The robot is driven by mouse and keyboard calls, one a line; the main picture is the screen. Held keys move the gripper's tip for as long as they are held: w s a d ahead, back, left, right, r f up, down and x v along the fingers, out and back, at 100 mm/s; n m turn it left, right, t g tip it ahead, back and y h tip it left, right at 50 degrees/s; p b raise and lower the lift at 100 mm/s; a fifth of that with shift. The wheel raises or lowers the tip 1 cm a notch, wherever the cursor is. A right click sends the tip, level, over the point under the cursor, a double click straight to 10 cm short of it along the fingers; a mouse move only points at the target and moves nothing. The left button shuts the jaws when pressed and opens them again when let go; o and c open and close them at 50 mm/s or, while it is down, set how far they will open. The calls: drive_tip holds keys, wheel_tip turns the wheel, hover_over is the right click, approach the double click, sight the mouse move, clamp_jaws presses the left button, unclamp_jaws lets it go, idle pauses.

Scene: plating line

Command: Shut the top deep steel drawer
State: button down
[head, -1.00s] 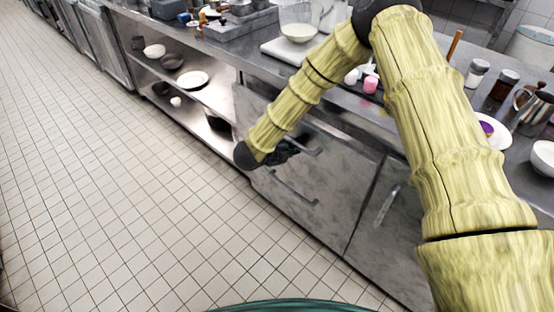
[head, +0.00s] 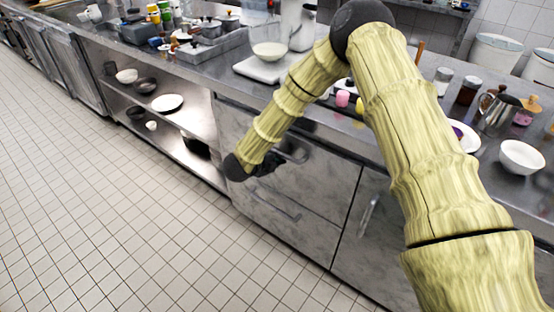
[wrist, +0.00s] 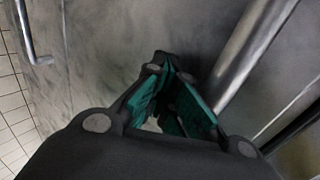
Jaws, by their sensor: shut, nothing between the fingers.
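The top deep steel drawer (head: 325,177) sits under the counter, with its bar handle (head: 293,153) across its front. It looks almost flush with the cabinet; I cannot tell whether a small gap remains. My gripper (wrist: 172,76) is shut and empty, close against the drawer front beside the handle, which also shows in the wrist view (wrist: 250,60). In the head view my dark gripper (head: 268,165) is small, just left of and below that handle. Whether the fingers touch the steel is unclear.
A lower drawer (head: 308,237) with its own handle (head: 277,207) is below. Open shelves (head: 195,125) with bowls and plates are on the left. The tiled floor (head: 110,220) in front is clear.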

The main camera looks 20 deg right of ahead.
drive_tip(key=s+a+f+v, duration=0.1)
drive_tip(key=f+v, duration=0.1)
drive_tip(key=v, duration=1.1)
drive_tip(key=s+d+f+n+y+p, duration=0.35)
drive_tip(key=s+f+n+y, duration=0.35)
drive_tip(key=s+f+n, duration=0.95)
drive_tip(key=s+d+n+g+y, duration=0.1)
drive_tip(key=s+n, duration=0.3)
drive_tip(key=s, duration=0.4)
drive_tip(key=s+d+f+n+g+y+p, duration=0.1)
drive_tip(key=s+d+n+g, duration=0.2)
drive_tip(key=s, duration=0.6)
drive_tip(key=s+d+f+n+g+y, duration=0.1)
drive_tip(key=s+d+n+g, duration=0.1)
drive_tip(key=s+n, duration=0.3)
drive_tip(key=s+g, duration=0.1)
drive_tip(key=s, duration=0.3)
drive_tip(key=shift+s+p, duration=0.15)
drive_tip(key=shift+p, duration=0.15)
drive_tip(key=shift+d+f, duration=0.15)
drive_tip(key=shift+d, duration=0.05)
